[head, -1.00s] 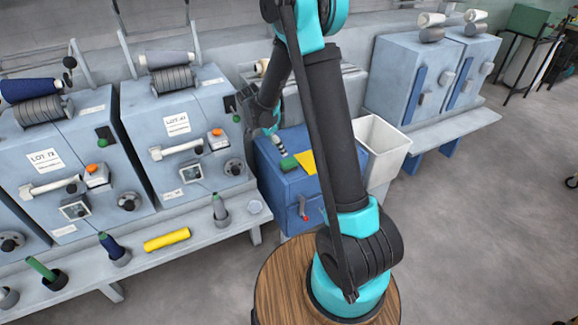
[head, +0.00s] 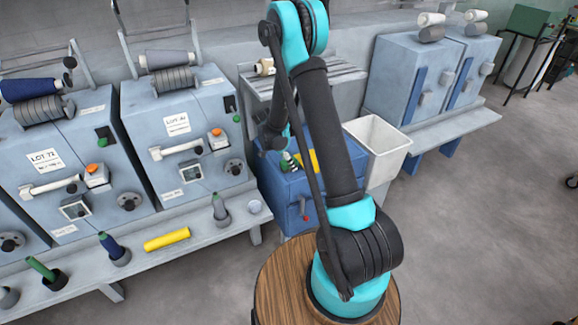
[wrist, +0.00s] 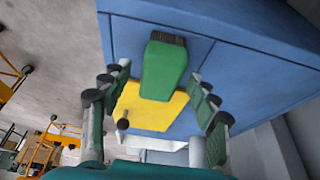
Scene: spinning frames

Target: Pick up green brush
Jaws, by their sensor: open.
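The green brush (wrist: 162,72) lies on the blue cabinet's top in the wrist view, its dark bristle end pointing to the top of the picture. A yellow sheet or cloth (wrist: 150,112) lies beside it. My gripper (wrist: 158,78) is open, with one finger pair on each side of the brush. No finger visibly touches it. In the head view a small green patch of the brush (head: 284,167) shows on the blue cabinet (head: 291,196). My arm hides much of the gripper there.
A white bin (head: 378,137) stands right of the cabinet. Grey-blue spinning machines (head: 180,125) stand on the left with a ledge holding several bobbins and a yellow roll (head: 167,239). Another pair of machines (head: 420,85) stands at the back right.

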